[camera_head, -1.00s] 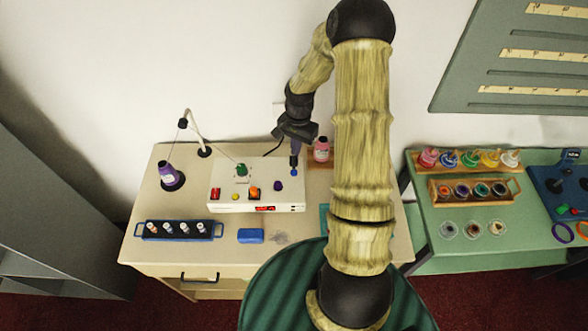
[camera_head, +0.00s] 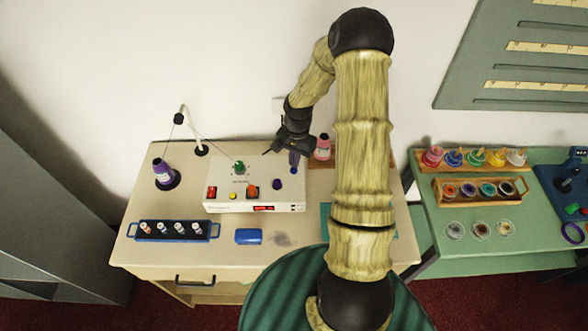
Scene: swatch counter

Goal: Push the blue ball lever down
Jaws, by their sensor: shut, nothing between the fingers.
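The white control box (camera_head: 225,205) stands on the cream cabinet top. The blue ball lever (camera_head: 294,166) is at the box's back right; only a small blue part shows, just below my gripper. My gripper (camera_head: 295,150) is shut and empty, pointing down at the lever from behind and above. Its fingertips are small and dark, and I cannot tell whether they touch the ball. The box also bears a red switch (camera_head: 212,192), a green knob (camera_head: 239,167), an orange switch (camera_head: 252,191), a purple knob (camera_head: 277,184) and a red display (camera_head: 263,208).
A purple thread spool (camera_head: 163,171), a blue rack of small bottles (camera_head: 177,233) and a blue block (camera_head: 248,236) are left and in front. A pink bottle (camera_head: 323,147) stands close right of my gripper. The green table (camera_head: 480,250) holds inks and jars.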

